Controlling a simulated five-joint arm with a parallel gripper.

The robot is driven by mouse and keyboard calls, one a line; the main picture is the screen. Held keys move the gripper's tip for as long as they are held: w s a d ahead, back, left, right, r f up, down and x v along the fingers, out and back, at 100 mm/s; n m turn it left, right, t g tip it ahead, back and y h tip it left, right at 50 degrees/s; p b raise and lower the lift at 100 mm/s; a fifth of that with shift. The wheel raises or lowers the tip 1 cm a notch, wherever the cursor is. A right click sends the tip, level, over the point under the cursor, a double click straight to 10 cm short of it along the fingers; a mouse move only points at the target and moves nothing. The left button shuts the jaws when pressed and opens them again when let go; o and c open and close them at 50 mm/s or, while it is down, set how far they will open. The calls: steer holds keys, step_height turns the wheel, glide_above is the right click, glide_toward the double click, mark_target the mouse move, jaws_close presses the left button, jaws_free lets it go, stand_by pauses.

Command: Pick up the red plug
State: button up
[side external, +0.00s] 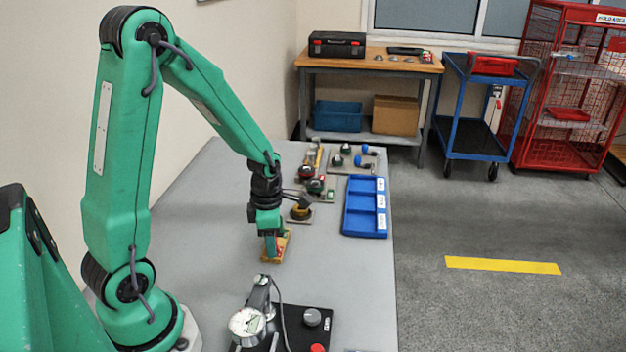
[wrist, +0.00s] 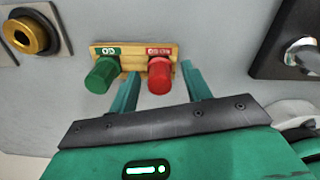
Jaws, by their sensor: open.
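The red plug (wrist: 159,76) stands in the right side of a small wooden block in the wrist view. A green plug (wrist: 102,75) stands beside it on the left. The wooden block (wrist: 134,50) has a green label and a red label. My gripper (wrist: 160,78) is open, with one finger on each side of the red plug; I cannot tell whether either finger touches it. In the side view my gripper (side external: 270,250) is down at the wooden block (side external: 283,246) and hides most of the plugs.
A dial gauge (side external: 247,322) on a black base stands at the near edge. A blue three-section tray (side external: 364,233) lies at the right edge of the grey table. Several gauges and fixtures (side external: 316,186) stand behind the block. Bare table lies between the block and the dial gauge.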

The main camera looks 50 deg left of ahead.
steer(key=shift+c, duration=0.5)
steer(key=c, duration=0.9)
steer(key=shift+r, duration=0.15)
steer(key=shift+r, duration=1.15)
steer(key=shift+d+r, duration=0.2)
steer(key=shift+r, duration=0.75)
steer(key=s+d+r, duration=0.3)
steer(key=d+r, duration=0.3)
steer(key=d, duration=0.5)
steer(key=shift+r, duration=0.3)
steer(key=shift+a, duration=0.1)
